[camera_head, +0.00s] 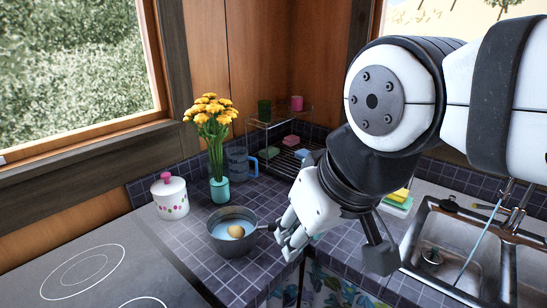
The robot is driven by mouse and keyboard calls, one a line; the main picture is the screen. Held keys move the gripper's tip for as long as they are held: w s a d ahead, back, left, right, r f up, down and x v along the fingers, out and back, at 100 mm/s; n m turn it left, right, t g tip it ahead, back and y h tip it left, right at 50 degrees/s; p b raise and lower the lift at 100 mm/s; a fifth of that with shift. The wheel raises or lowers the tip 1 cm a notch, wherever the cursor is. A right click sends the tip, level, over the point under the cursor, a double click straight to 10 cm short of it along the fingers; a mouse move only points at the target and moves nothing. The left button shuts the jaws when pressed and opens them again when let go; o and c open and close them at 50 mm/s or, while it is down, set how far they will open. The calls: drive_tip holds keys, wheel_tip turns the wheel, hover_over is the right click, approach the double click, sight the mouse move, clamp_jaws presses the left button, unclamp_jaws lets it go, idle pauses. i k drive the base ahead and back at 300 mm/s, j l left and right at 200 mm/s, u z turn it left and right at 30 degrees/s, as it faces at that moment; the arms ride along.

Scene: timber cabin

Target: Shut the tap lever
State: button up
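The metal tap (516,207) stands at the back of the sink at the right edge, partly cut off and partly behind my arm. I cannot make out its lever's position. A thin pale blue streak (478,243), which looks like running water, slants down into the sink basin (440,250). My gripper (287,240) is well left of the tap, above the counter edge and close beside the pot's handle. Its fingers are small and partly overlap, so I cannot tell whether they are open or touch the handle.
A grey pot (234,246) with a pale liquid and a wooden-coloured item stands on the tiled counter. A white lidded jar (171,200), a flower vase (220,190), a blue mug (239,163) and a wire rack (283,160) are behind. Sponges (398,200) lie left of the sink.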

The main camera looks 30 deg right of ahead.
sight(484, 207)
drive_tip(key=k+j+z, duration=0.1)
drive_tip(key=k+z, duration=0.4)
drive_tip(key=z, duration=1.25)
drive_tip(key=k+l+u, duration=0.1)
